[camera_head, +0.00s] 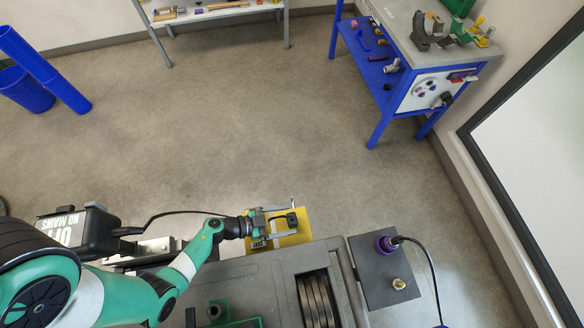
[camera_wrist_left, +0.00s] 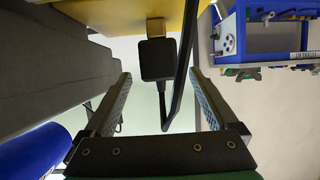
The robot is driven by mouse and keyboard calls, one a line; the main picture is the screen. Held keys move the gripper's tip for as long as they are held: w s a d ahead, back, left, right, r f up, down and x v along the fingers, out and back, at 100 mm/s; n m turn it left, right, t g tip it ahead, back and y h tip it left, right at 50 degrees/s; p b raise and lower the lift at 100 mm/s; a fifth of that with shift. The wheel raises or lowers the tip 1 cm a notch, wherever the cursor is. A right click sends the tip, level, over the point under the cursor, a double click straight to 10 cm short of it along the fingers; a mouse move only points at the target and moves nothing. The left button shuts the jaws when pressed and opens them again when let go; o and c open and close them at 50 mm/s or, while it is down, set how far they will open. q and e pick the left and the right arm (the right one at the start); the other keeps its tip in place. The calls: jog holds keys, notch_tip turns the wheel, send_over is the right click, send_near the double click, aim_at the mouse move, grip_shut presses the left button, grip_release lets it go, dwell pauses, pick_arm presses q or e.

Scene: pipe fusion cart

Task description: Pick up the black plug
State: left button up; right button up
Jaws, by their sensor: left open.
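The black plug (camera_wrist_left: 157,61) is a small dark block in the left wrist view, below a tan piece at the edge of a yellow plate (camera_wrist_left: 110,18). A thin black cord hangs from it. In the head view, the plug (camera_head: 292,219) shows small and dark over the yellow plate (camera_head: 302,234) at the cart's far edge. My left gripper (camera_head: 290,222) is open there, and in the left wrist view its fingers (camera_wrist_left: 160,76) stand apart on either side of the plug, with gaps to both. My right gripper is not in view.
The grey cart (camera_head: 250,272) lies just below the gripper. A dark side panel (camera_head: 375,270) bears a purple connector (camera_head: 386,244) with a cable. Open floor lies between.

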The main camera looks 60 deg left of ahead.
aim_at(292, 219)
pick_arm(q)
jog(key=shift+w+d+f, duration=0.3)
jog(key=shift+w+f, duration=0.3)
jog(key=shift+w, duration=0.1)
jog(key=shift+w+d+b, duration=0.15)
jog(key=shift+w+b, duration=0.15)
jog(key=shift+w, duration=0.2)
grip_shut()
notch_tip(292, 219, up, 10)
jog(key=p, duration=0.8)
jog(key=shift+r, duration=0.1)
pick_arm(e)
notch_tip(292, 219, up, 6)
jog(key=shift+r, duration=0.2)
